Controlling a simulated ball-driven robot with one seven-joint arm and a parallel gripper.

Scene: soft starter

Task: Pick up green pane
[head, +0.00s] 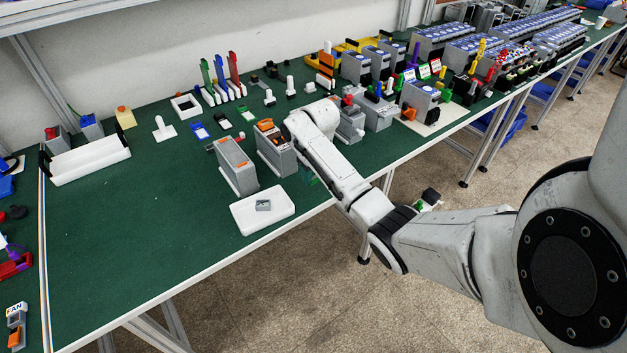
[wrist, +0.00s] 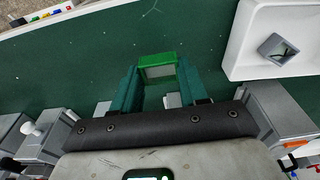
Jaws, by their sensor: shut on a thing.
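The green pane (wrist: 157,60) shows in the wrist view as a small bright green frame with a greyish face. It sits between the tips of the two teal fingers of my gripper (wrist: 159,80), which are shut on it. The green table top (wrist: 90,55) lies behind it; the gap between pane and table cannot be judged. In the head view my arm covers most of the gripper, and the pane cannot be made out clearly there.
A white tray (head: 245,226) with a small grey part (head: 263,205) lies near the table's front edge, left of my gripper. The table's left front (head: 120,250) is clear.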

